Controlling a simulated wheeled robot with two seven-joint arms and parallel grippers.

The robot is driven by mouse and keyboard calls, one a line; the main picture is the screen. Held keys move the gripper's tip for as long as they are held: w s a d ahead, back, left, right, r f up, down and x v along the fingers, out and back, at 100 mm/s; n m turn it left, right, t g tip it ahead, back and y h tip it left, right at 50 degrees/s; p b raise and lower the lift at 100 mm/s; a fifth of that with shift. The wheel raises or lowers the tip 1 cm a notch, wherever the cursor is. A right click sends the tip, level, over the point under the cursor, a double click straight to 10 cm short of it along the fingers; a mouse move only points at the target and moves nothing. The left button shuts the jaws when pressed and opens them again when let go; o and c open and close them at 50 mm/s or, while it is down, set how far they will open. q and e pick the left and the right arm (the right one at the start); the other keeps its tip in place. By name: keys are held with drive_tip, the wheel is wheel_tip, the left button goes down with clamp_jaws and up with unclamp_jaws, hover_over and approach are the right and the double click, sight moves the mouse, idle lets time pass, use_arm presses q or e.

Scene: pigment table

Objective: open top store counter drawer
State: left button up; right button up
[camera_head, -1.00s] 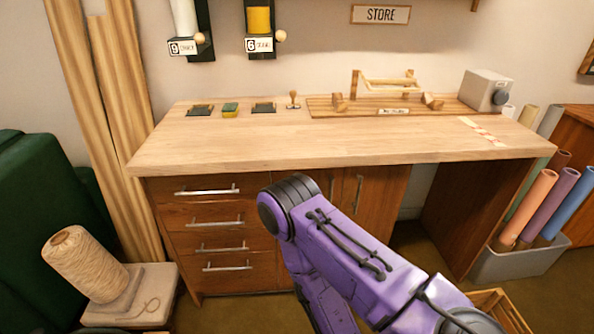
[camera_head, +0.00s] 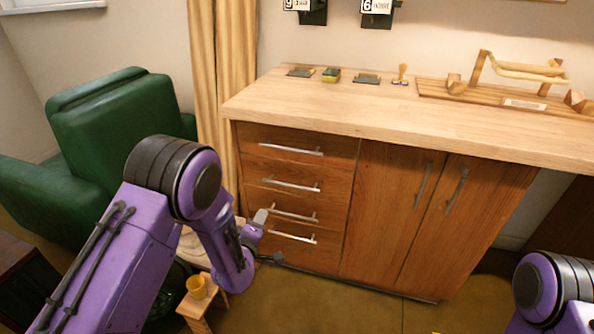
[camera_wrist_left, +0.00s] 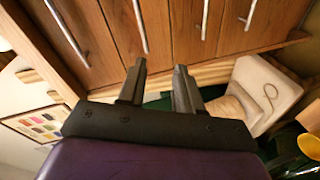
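The store counter (camera_head: 470,132) has a light wooden top and a stack of several brown drawers at its left end. The top drawer (camera_head: 335,143) is closed, with a silver bar handle (camera_head: 290,149); its handle also shows at the upper left of the left wrist view (camera_wrist_left: 68,32). My left gripper (camera_head: 268,237) is in front of the lower drawers, lower than the top handle and apart from it. In the left wrist view my left gripper (camera_wrist_left: 159,86) has its two fingers apart with nothing between them. My right arm shows at the lower right, its gripper out of view.
Two cabinet doors (camera_head: 400,205) with upright handles are right of the drawers. A green armchair (camera_head: 115,125) stands left. A yellow cup (camera_head: 197,286) is on a small wooden stool (camera_head: 196,310) near my left arm. Floor in front of the doors is clear.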

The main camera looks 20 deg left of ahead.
sight(289, 150)
use_arm(q)
drive_tip(key=w+d+r+n+t+h+b, duration=0.1)
drive_tip(key=w+d+r+t, duration=0.1)
drive_tip(key=w+r, duration=0.3)
drive_tip(key=w+d+r+n+t+h+b, duration=0.1)
drive_tip(key=w+d+r+n+t, duration=0.15)
drive_tip(key=r, duration=0.45)
drive_tip(key=shift+m, duration=0.45)
drive_tip(key=w, duration=0.3)
drive_tip(key=w+r, duration=0.1)
drive_tip(key=w, duration=0.3)
drive_tip(key=w+r, duration=0.1)
drive_tip(key=w, duration=0.3)
drive_tip(key=shift+a, duration=0.35)
clamp_jaws()
use_arm(e)
wheel_tip(289, 150, down, 4)
drive_tip(key=shift+f, duration=0.15)
